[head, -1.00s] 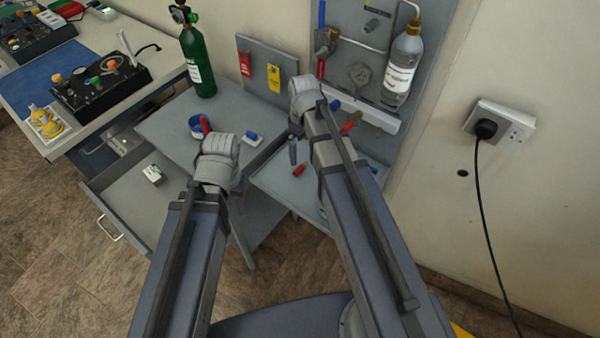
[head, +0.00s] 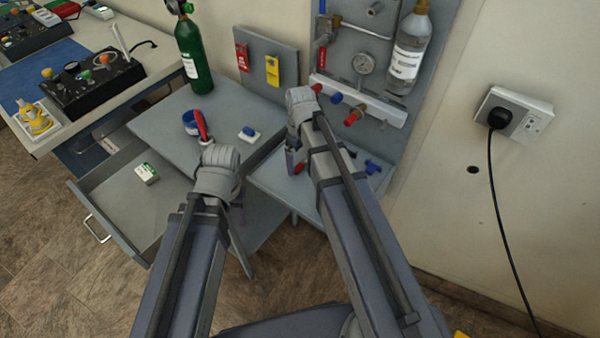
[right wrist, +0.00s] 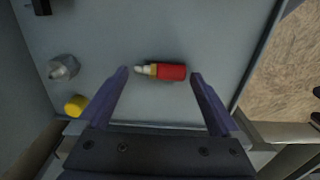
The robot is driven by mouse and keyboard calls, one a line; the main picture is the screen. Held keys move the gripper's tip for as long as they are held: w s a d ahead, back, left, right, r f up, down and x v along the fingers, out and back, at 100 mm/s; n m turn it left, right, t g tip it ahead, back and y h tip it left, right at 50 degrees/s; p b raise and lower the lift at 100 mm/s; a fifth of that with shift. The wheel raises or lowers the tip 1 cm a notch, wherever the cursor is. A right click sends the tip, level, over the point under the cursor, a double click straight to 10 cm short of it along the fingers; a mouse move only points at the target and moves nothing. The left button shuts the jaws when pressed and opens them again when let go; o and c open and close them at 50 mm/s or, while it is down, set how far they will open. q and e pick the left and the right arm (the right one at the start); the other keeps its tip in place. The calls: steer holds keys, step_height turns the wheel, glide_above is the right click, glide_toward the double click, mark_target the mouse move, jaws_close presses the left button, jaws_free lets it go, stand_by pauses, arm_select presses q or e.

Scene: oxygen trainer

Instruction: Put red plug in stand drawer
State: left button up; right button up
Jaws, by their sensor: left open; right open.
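The red plug (right wrist: 172,72), with a yellow band and a pale tip, lies on its side on a grey surface in the right wrist view. My right gripper (right wrist: 160,74) is open, with one finger towards each end of the plug. In the head view a bit of the plug (head: 300,168) shows beside my right gripper (head: 294,162), which partly hides it. The stand drawer (head: 112,205) is pulled open at the left and holds a small white and green box (head: 147,173). My left gripper (head: 238,188) is open, mostly hidden behind its wrist, near the stand.
The stand top (head: 165,115) holds a green cylinder (head: 193,55), a blue ring-shaped item with a red-handled tool (head: 201,126), and a blue and white piece (head: 249,133). Blue parts (head: 373,166) lie right of my right gripper. The drawer has free floor around the box.

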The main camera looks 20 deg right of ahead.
mark_target(300, 163)
steer(key=shift+f, duration=0.45)
arm_select(q)
steer(key=shift+f, duration=0.4)
arm_select(e)
steer(key=shift+r, duration=0.1)
steer(key=shift+c, duration=0.2)
steer(key=c, duration=1.2)
steer(key=shift+o, duration=0.2)
arm_select(q)
steer(key=shift+r, duration=0.1)
step_height(300, 163, up, 10)
steer(key=p, duration=1)
arm_select(e)
step_height(300, 163, up, 10)
